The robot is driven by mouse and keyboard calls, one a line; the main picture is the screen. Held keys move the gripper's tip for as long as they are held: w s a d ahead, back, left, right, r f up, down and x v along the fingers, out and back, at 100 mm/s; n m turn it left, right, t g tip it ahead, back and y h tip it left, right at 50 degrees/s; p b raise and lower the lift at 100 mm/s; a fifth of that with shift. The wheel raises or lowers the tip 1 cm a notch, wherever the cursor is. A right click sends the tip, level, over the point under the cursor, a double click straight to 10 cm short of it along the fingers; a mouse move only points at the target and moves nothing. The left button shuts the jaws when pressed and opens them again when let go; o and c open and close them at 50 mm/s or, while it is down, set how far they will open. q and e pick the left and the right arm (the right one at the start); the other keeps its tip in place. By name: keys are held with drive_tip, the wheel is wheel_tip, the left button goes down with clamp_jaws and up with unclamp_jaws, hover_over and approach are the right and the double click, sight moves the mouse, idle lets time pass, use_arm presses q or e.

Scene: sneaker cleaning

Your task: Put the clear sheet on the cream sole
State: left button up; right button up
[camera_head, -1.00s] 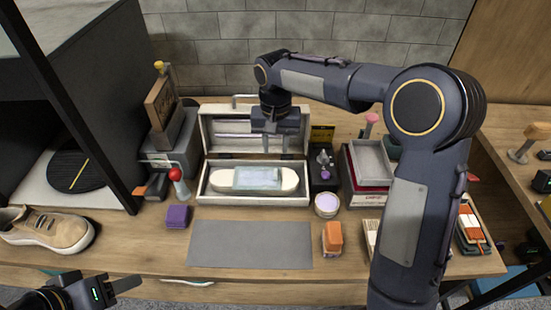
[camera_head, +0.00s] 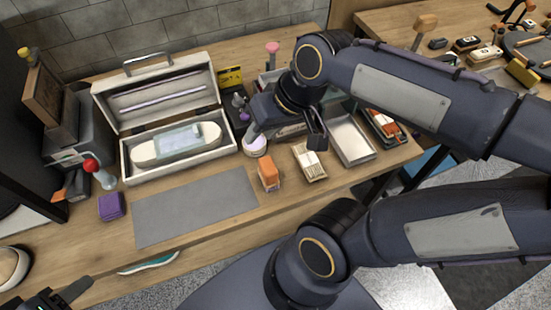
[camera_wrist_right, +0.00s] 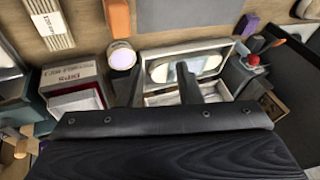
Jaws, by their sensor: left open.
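The cream sole (camera_head: 144,151) lies lengthwise in an open pale case (camera_head: 131,177). The clear sheet (camera_head: 178,139), a bluish see-through rectangle, lies across the sole's middle, leaving the sole's ends bare. The sole also shows between the fingers in the right wrist view (camera_wrist_right: 158,71). My right gripper (camera_head: 285,138) is to the right of the case, above the tabletop items; its fingers (camera_wrist_right: 160,75) are apart with nothing held between them. My left gripper (camera_head: 75,298) is open and empty at the bottom left, away from the case.
A grey mat (camera_head: 195,207) lies clear before the case. The case lid (camera_head: 155,92) stands open behind.

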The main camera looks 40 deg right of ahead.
drive_tip(key=s+a+f+t, duration=0.1)
drive_tip(key=s+f, duration=0.2)
drive_tip(key=s, duration=0.2)
drive_tip(key=shift+s+a+f, duration=0.15)
drive_tip(key=shift+s, duration=0.05)
drive_tip(key=shift+c, duration=0.3)
idle(0.7)
